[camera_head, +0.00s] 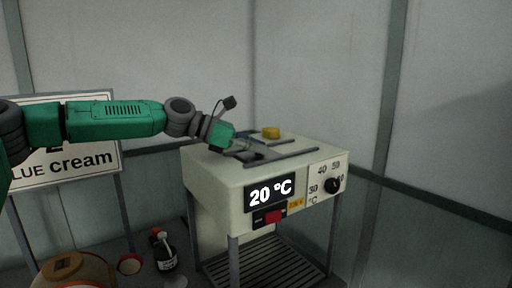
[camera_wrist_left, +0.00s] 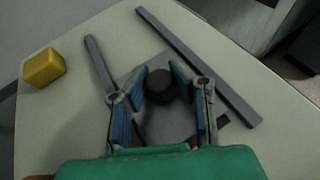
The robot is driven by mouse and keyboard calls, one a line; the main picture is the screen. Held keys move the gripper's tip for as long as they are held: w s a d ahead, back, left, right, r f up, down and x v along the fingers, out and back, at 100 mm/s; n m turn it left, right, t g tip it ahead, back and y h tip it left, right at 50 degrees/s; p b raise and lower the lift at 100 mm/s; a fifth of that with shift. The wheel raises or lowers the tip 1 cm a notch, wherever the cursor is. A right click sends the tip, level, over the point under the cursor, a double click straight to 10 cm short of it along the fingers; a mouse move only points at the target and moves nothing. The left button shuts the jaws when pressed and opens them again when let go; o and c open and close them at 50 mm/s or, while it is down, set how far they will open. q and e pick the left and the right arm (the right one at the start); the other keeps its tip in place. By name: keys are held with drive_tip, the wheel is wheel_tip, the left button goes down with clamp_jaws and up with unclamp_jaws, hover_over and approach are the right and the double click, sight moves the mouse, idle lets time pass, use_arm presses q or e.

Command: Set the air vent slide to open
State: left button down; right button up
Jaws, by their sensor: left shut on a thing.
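The air vent slide is a grey plate (camera_wrist_left: 165,122) with a round black knob (camera_wrist_left: 161,86), on top of a cream-coloured box (camera_head: 218,172). It lies between two grey rails (camera_wrist_left: 195,65). A small dark patch (camera_wrist_left: 222,121) shows at the plate's right edge in the left wrist view. My left gripper (camera_head: 243,147) reaches down to the box top in the head view. In the left wrist view my left gripper (camera_wrist_left: 162,80) has its blue-padded fingers on either side of the knob, shut on it. The fingers hide part of the plate. My right gripper is not in view.
A yellow block (camera_wrist_left: 44,68) sits on the box top beyond the rails; it also shows in the head view (camera_head: 271,133). The box front has a 20 °C display (camera_head: 271,193), a red switch (camera_head: 273,216) and a black dial (camera_head: 332,186). A dark bottle (camera_head: 163,250) stands lower left.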

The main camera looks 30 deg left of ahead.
sight(290, 148)
use_arm(q)
drive_tip(key=w+d+p, duration=0.1)
drive_tip(key=w, duration=0.2)
drive_tip(key=w+d+p, duration=0.1)
drive_tip(key=w, duration=0.2)
drive_tip(key=w+d, duration=0.2)
drive_tip(key=w, duration=0.2)
drive_tip(key=shift+w+p, duration=0.1)
drive_tip(key=shift+p, duration=0.3)
drive_tip(key=shift+r, duration=0.15)
drive_tip(key=shift+a, duration=0.1)
drive_tip(key=c, duration=1.6)
unclamp_jaws()
drive_tip(key=shift+o, duration=1.4)
drive_tip(key=shift+w, duration=0.15)
drive_tip(key=shift+w+f, duration=0.1)
drive_tip(key=shift+f, duration=0.1)
